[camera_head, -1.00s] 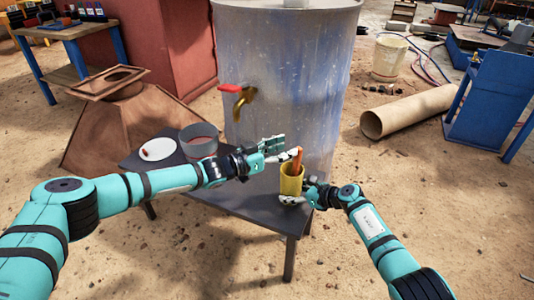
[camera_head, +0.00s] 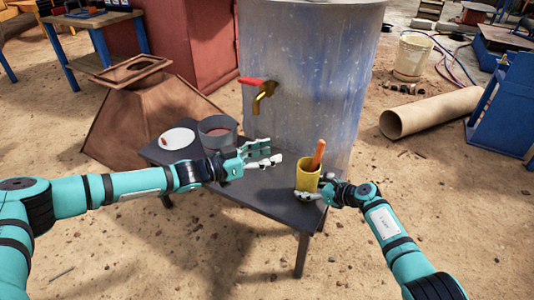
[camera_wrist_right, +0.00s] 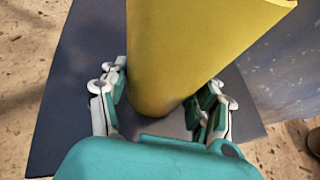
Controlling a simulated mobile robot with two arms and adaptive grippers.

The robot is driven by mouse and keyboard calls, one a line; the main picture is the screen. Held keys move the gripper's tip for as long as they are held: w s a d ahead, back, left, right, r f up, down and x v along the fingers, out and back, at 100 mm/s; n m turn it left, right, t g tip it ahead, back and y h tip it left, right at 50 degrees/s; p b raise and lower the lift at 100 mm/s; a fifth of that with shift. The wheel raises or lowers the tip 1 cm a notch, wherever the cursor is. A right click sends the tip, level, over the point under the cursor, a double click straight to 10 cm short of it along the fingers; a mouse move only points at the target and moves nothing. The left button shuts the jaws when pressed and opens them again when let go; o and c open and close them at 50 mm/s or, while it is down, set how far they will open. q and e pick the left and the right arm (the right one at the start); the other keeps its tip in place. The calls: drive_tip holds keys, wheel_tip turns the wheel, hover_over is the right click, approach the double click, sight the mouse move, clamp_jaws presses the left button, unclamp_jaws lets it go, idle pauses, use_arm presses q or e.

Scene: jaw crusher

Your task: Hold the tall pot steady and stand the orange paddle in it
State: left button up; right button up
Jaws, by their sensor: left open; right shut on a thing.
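The tall yellow pot (camera_head: 308,176) stands upright on the dark table, near its right end. The orange paddle (camera_head: 317,154) stands in the pot, leaning a little to the right, with its upper part above the rim. My right gripper (camera_head: 308,194) is shut on the lower part of the pot. In the right wrist view the pot (camera_wrist_right: 190,50) fills the space between the two fingers of that gripper (camera_wrist_right: 165,98). My left gripper (camera_head: 265,155) is open and empty, to the left of the pot and apart from the paddle. The paddle's lower end is hidden inside the pot.
A white plate (camera_head: 177,138) and a round grey container (camera_head: 217,130) sit on the left of the table (camera_head: 255,192). A large metal drum (camera_head: 315,75) with a red-handled tap (camera_head: 263,92) stands behind. The table's front is clear.

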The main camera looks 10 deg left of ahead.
drive_tip(key=o, duration=1)
drive_tip(key=shift+c, duration=0.2)
drive_tip(key=shift+d, duration=0.1)
